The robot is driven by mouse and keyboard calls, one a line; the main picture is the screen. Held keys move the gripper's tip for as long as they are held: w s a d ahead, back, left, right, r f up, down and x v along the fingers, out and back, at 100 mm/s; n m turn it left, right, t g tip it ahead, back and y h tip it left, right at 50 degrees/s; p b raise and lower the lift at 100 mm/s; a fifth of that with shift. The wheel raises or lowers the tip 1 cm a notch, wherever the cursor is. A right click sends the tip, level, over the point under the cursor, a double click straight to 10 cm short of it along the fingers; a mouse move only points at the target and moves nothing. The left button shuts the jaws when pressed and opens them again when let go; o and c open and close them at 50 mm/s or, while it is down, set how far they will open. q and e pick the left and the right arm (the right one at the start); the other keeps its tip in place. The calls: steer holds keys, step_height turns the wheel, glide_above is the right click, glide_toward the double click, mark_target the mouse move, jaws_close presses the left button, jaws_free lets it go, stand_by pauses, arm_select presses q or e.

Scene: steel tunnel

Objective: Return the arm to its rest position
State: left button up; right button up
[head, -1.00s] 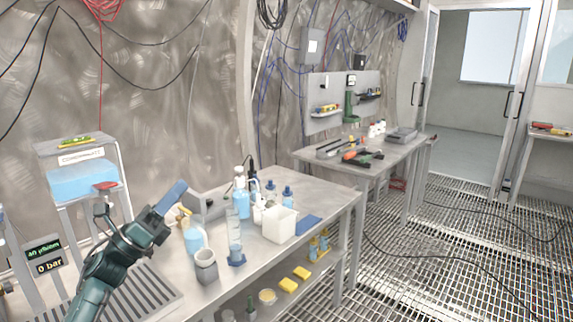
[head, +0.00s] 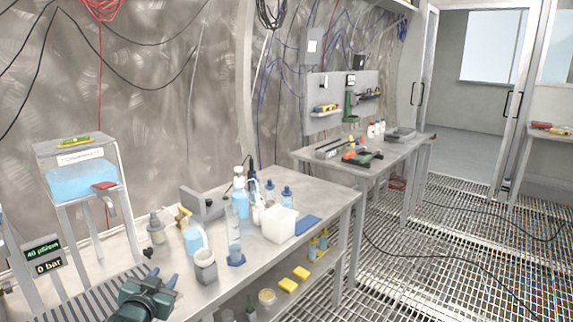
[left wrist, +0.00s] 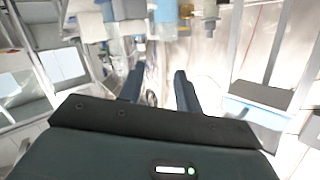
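My left gripper (head: 160,284) is low at the bottom left of the head view, in front of the near bench, with its dark teal arm mostly out of frame below. In the left wrist view its two blue fingers (left wrist: 159,82) stand apart, with nothing held between them. My right gripper is in neither view.
The near steel bench (head: 325,195) holds a grey cup (head: 205,266), blue-liquid bottles, a cylinder (head: 235,240) and a white container (head: 279,225). A stand with a clear blue-liquid tank (head: 82,182) is at left. A slatted grey surface (head: 85,306) lies beside the gripper.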

arm_select(q)
steer(key=s+d+f+g+h, duration=0.1)
steer(key=s+d+f, duration=0.3)
steer(key=s+f, duration=0.25)
steer(key=s+d+f+g+h, duration=0.1)
steer(key=s+d+f, duration=0.35)
steer(key=s, duration=0.35)
steer(key=s+d+f+g, duration=0.1)
steer(key=s+d+f, duration=0.1)
steer(key=s, duration=0.7)
steer(key=s+d+f+g+h, duration=0.1)
steer(key=s+d, duration=0.3)
steer(key=s, duration=0.5)
steer(key=shift+d+f+g+h, duration=0.3)
steer(key=shift+d+f+g, duration=0.05)
steer(key=shift+f+g, duration=0.2)
